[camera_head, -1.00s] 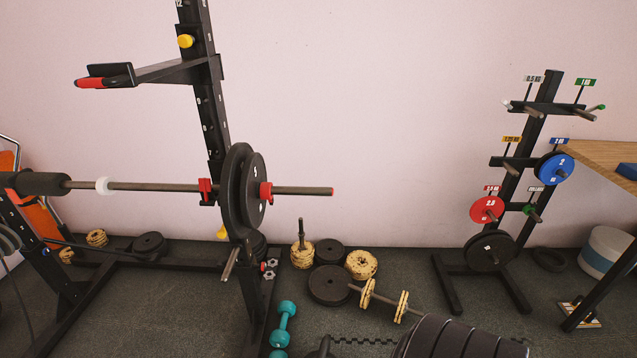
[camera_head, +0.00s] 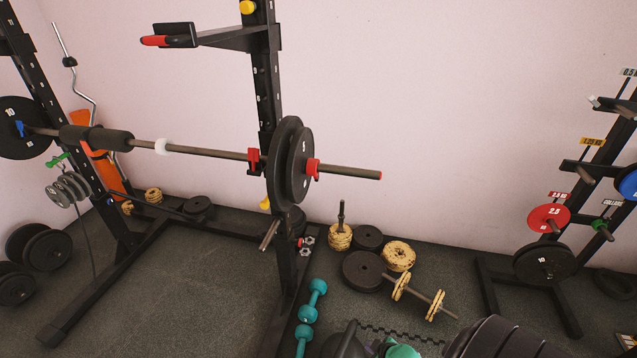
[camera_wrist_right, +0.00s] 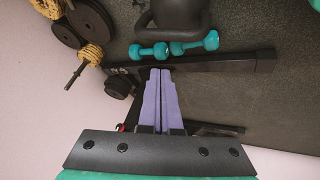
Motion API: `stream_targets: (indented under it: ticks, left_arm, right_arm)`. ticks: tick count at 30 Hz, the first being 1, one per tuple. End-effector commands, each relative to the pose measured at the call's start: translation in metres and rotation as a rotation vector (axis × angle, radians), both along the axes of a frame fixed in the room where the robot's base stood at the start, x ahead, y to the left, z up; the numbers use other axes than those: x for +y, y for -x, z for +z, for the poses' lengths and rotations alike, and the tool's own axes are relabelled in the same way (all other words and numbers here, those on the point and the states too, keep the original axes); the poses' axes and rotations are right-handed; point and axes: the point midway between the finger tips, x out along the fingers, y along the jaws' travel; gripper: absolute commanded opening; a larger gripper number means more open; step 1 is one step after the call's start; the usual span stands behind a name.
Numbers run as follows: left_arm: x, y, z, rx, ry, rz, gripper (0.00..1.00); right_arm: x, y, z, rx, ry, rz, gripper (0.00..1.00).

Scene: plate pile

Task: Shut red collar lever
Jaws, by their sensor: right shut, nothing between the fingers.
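The red collar (camera_head: 313,168) sits on the barbell (camera_head: 345,172) just outside the black plates (camera_head: 298,165) at its right end. Its lever is too small to tell whether it is up or down. My right gripper (camera_wrist_right: 161,72) is shut and empty, its purple fingers together in the right wrist view. In the head view only part of its teal and dark housing shows at the bottom edge, well below and apart from the collar. My left gripper is not in view.
The rack upright (camera_head: 265,80) stands behind the plates. Teal dumbbells (camera_head: 312,300), a dark kettlebell (camera_head: 345,343) and loose plates (camera_head: 362,270) lie on the floor. A plate tree (camera_head: 600,150) stands at right. The space between collar and plate tree is open.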

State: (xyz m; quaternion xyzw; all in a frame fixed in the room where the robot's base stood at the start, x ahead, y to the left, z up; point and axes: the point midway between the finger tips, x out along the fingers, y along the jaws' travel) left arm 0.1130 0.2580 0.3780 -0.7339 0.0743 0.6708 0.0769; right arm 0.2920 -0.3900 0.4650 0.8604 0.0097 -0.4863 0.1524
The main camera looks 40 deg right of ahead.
Motion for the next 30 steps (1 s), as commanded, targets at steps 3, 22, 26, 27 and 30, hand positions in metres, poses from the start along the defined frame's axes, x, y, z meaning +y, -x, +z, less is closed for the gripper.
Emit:
stream_targets:
  ticks: [3, 22, 26, 27, 30]
  left_arm:
    - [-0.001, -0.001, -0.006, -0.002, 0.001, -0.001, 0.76]
    - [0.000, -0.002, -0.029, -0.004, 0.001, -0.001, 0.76]
    - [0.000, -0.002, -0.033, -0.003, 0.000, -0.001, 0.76]
    - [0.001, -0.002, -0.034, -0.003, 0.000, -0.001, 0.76]
    - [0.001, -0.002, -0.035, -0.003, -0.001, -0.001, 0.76]
  right_arm:
    - [-0.034, -0.045, 0.035, -0.130, 0.056, 0.017, 0.00]
    - [-0.131, -0.214, 0.316, -0.812, 0.395, 0.193, 0.00]
    - [-0.131, -0.229, 0.375, -0.933, 0.462, 0.238, 0.00]
    - [-0.130, -0.231, 0.389, -0.960, 0.476, 0.249, 0.00]
    - [-0.128, -0.235, 0.412, -1.008, 0.503, 0.266, 0.00]
